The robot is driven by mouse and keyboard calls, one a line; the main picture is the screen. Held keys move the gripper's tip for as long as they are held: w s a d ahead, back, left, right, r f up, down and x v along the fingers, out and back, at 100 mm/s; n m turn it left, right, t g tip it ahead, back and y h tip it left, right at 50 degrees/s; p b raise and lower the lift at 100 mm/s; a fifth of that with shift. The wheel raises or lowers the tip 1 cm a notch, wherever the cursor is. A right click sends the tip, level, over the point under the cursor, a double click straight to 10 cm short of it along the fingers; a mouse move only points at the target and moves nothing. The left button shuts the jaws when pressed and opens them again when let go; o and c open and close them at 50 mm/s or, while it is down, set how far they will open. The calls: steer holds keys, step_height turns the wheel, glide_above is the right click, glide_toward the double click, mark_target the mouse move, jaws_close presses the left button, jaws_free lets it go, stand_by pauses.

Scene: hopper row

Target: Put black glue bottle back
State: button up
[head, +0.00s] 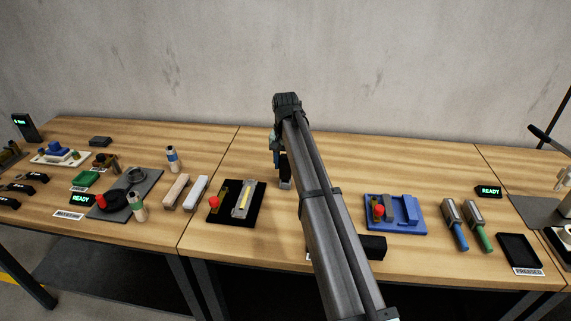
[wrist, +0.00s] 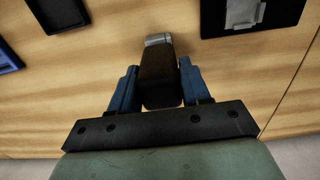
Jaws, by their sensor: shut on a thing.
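The black glue bottle (wrist: 158,80) is between the two blue fingers of my gripper (wrist: 158,66) in the wrist view. Its grey tip (wrist: 158,39) points away from the gripper. In the head view my gripper (head: 279,158) is over the back of the middle table, and the dark bottle (head: 285,168) shows below it with a pale end. My arm hides part of the gripper and the table in front of it. I cannot tell whether the bottle touches the table.
A black fixture with a red knob (head: 250,215) stands left of my arm. A blue fixture (head: 408,229) and a black block (head: 373,247) are to the right. Two tools with blue and green handles (head: 461,236) and a black tray (head: 520,251) lie further right. The table behind the blue fixture is clear.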

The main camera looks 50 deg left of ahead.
steer(key=shift+f, duration=0.3)
steer(key=shift+f, duration=0.3)
steer(key=o, duration=1.1)
step_height(320, 180, up, 13)
steer(key=shift+f, duration=0.15)
